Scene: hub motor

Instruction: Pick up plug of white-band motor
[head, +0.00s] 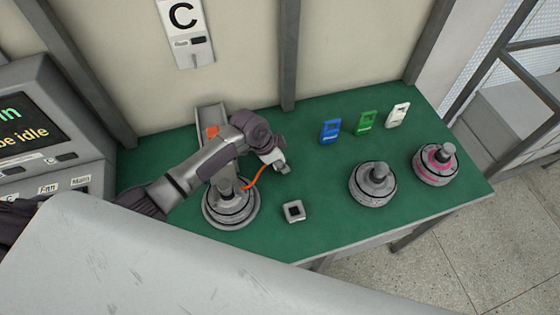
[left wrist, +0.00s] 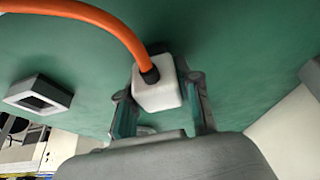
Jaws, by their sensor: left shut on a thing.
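The white plug (left wrist: 157,92) sits between the two fingers of my left gripper (left wrist: 163,105) in the left wrist view. The gripper is shut on it. An orange cable (left wrist: 100,17) leaves the plug's top. In the head view my left gripper (head: 277,162) is over the green table, and the orange cable (head: 258,177) runs from it to the left motor (head: 230,210). That motor is round and grey with a pale band, and my arm partly hides it. I cannot tell whether the plug touches the table. My right gripper is not in view.
A grey square socket (head: 293,211) stands right of the left motor. A grey motor (head: 373,184) and a pink-band motor (head: 435,164) stand further right. Blue (head: 330,131), green (head: 366,122) and white (head: 398,115) tags are at the back of the green table (head: 325,180).

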